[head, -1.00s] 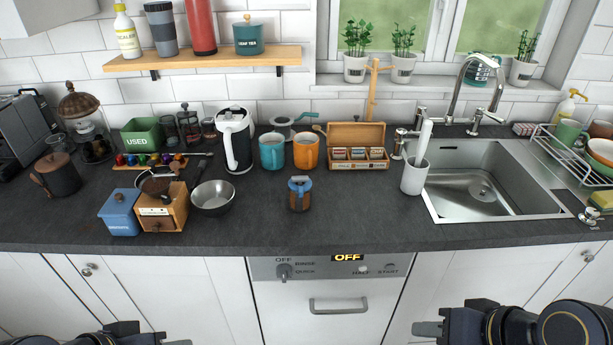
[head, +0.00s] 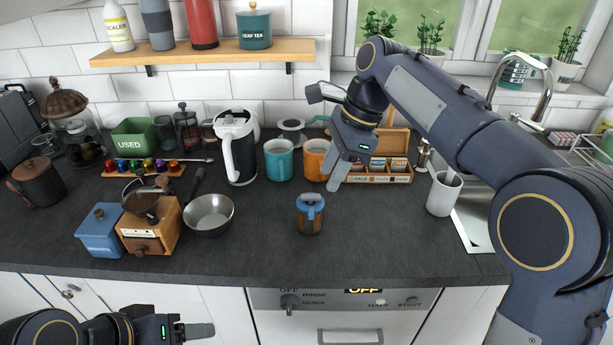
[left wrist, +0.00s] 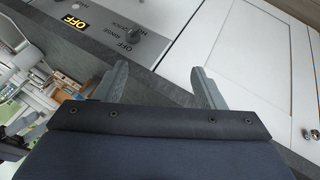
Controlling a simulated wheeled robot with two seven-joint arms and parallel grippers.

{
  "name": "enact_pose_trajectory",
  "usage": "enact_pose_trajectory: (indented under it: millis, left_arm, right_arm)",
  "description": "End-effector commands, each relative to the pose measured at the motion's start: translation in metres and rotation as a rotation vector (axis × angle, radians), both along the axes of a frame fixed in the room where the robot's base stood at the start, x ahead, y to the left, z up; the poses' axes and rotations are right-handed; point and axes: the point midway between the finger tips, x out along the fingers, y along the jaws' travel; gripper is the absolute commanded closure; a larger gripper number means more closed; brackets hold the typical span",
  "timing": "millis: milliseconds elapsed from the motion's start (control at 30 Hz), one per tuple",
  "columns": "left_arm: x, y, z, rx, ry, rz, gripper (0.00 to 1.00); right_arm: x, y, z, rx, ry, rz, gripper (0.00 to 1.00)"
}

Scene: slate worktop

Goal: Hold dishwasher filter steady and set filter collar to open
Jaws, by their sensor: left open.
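The dishwasher filter appears to be the small brown cylinder (head: 309,220) standing upright on the worktop, left of the middle of the free front area. Its blue collar (head: 311,198) sits on top; its setting is too small to read. My left gripper (head: 205,330) is low in front of the worktop edge, away from the filter. In the left wrist view its fingers (left wrist: 158,70) are apart with nothing between them.
A metal bowl (head: 209,213), a wooden grinder (head: 150,233) and a blue box (head: 100,231) stand left of the filter. Teal (head: 279,160) and orange (head: 315,158) mugs stand behind. A white holder (head: 443,195) is right. The worktop around the filter is clear.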

Motion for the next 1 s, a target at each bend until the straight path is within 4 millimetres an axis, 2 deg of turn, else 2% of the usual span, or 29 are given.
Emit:
enact_pose_trajectory:
  millis: [33, 100, 267, 500, 633, 800, 900, 1000]
  left_arm:
    - [0.006, -0.007, 0.002, -0.047, 0.036, 0.019, 0.30]
    - [0.018, -0.022, 0.007, -0.144, 0.098, 0.061, 0.21]
    - [0.058, -0.064, 0.022, -0.445, 0.296, 0.204, 0.21]
    - [0.136, -0.117, 0.045, -0.949, 0.661, 0.459, 0.21]
    - [0.182, -0.130, 0.054, -1.215, 0.870, 0.600, 0.21]
    - [0.230, -0.133, 0.059, -1.483, 1.090, 0.744, 0.21]
    - [0.247, -0.131, 0.060, -1.578, 1.168, 0.795, 0.21]
    - [0.256, -0.129, 0.059, -1.627, 1.210, 0.820, 0.21]
  right_arm:
    - [0.000, -0.001, 0.001, 0.000, -0.001, 0.000, 0.64]
    - [0.000, -0.001, 0.000, 0.001, -0.001, 0.001, 0.64]
    - [0.000, -0.001, 0.000, 0.001, -0.002, 0.000, 0.64]
    - [0.000, -0.001, 0.000, 0.002, -0.003, 0.001, 0.64]
    - [0.000, -0.001, 0.000, 0.002, -0.003, 0.001, 0.64]
    - [0.000, -0.001, 0.000, 0.002, -0.003, 0.001, 0.64]
    - [0.000, -0.001, 0.000, 0.002, -0.003, 0.001, 0.64]
    - [0.000, -0.001, 0.000, 0.002, -0.003, 0.001, 0.64]
